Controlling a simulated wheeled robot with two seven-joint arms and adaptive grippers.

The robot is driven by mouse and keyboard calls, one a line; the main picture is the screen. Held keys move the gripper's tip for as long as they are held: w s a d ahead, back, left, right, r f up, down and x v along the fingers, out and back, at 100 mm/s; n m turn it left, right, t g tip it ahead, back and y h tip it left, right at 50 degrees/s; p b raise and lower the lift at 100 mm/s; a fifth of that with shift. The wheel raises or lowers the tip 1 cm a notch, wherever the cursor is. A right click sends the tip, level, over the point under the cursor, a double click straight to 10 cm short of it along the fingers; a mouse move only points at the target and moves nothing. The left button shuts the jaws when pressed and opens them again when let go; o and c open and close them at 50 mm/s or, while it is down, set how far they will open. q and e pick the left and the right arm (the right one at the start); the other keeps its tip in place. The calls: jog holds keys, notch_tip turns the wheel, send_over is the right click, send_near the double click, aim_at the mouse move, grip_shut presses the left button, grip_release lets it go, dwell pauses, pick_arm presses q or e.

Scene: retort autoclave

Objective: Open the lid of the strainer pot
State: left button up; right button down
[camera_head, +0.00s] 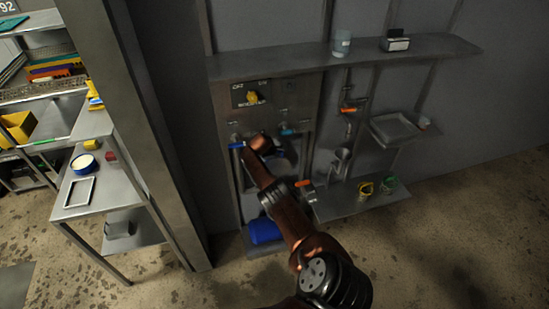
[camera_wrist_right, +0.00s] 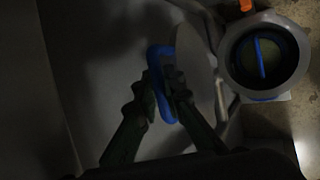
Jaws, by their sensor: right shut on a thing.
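My right arm reaches up to a steel station on the wall in the head view. Its gripper (camera_wrist_right: 168,82) is shut on a blue handle (camera_wrist_right: 161,62) in the wrist view. In the head view a blue piece (camera_head: 237,146) shows at the gripper. A pale, rounded plate (camera_wrist_right: 196,58), which looks like the strainer pot's lid, lies beside the handle. To its right is the round, grey-rimmed opening of the pot (camera_wrist_right: 232,66), with a blue bar (camera_wrist_right: 260,57) inside. My arm hides much of the pot in the head view. My left gripper is out of view.
A control panel with a yellow knob (camera_head: 252,97) is above the gripper. A shelf (camera_head: 300,62) runs above it. A blue object (camera_head: 265,230) sits low under the station. A post (camera_head: 150,130) stands left.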

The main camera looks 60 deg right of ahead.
jog(key=shift+d, duration=0.1)
jog(key=c, duration=2)
grip_release()
jog(key=shift+a, duration=0.2)
jog(key=shift+w+a+r, duration=0.15)
jog(key=shift+a+r, duration=0.05)
jog(key=shift+a, duration=0.05)
jog(key=v, duration=1.1)
jog(key=shift+s+r, duration=0.2)
jog(key=shift+s, duration=0.1)
jog(key=shift+f, duration=0.1)
